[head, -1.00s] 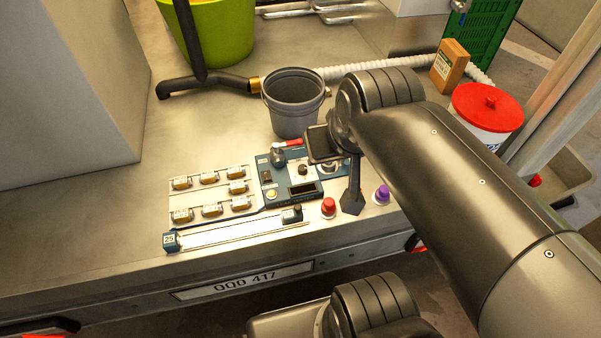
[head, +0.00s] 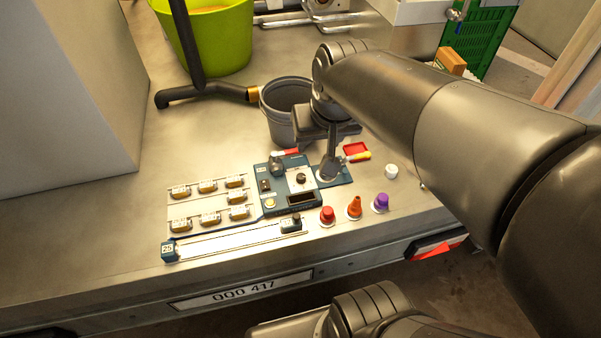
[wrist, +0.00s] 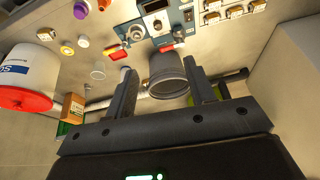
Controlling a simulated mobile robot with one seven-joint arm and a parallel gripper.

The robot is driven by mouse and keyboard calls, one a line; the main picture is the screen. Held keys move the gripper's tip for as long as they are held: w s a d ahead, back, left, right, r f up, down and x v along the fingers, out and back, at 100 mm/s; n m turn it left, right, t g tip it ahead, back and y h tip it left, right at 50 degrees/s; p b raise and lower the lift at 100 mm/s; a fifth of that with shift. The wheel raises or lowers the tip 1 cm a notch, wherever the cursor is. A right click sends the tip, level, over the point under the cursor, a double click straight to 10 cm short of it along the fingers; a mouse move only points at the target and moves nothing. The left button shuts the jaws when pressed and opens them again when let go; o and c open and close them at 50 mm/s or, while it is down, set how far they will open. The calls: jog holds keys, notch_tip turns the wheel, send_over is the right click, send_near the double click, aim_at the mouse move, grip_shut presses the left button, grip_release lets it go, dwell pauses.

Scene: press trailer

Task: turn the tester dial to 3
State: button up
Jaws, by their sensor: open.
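The tester (head: 272,206) is a blue panel lying on the bench. Its dial (head: 301,179) is a small dark knob on a white plate; the scale is too small to read. The dial also shows near the top of the wrist view (wrist: 157,24). My gripper (head: 328,172) points down over the panel's right part, just right of the dial and apart from it. In the wrist view my gripper (wrist: 158,70) has its two fingers wide apart with nothing held between them. A pale round fitting (wrist: 137,32) on the panel is partly hidden by a finger in the head view.
A grey bucket (head: 283,112) stands behind the tester. A red lever (head: 287,153) is on the panel. Red, orange (head: 354,207) and purple (head: 380,203) caps stand at the front right. Fuse-like blocks (head: 208,186) lie left. A red-lidded tub (wrist: 25,98) shows in the wrist view.

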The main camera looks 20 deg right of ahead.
jog(key=w+f+g, duration=0.2)
jog(key=w+f, duration=0.7)
jog(key=w, duration=0.3)
jog(key=m+g, duration=0.2)
send_near(301, 176)
jog(key=shift+h, duration=0.4)
notch_tip(301, 176, down, 9)
jog(key=shift+w+a+r, duration=0.15)
jog(key=shift+r, duration=0.05)
jog(key=shift+c, duration=0.4)
jog(key=c, duration=0.9)
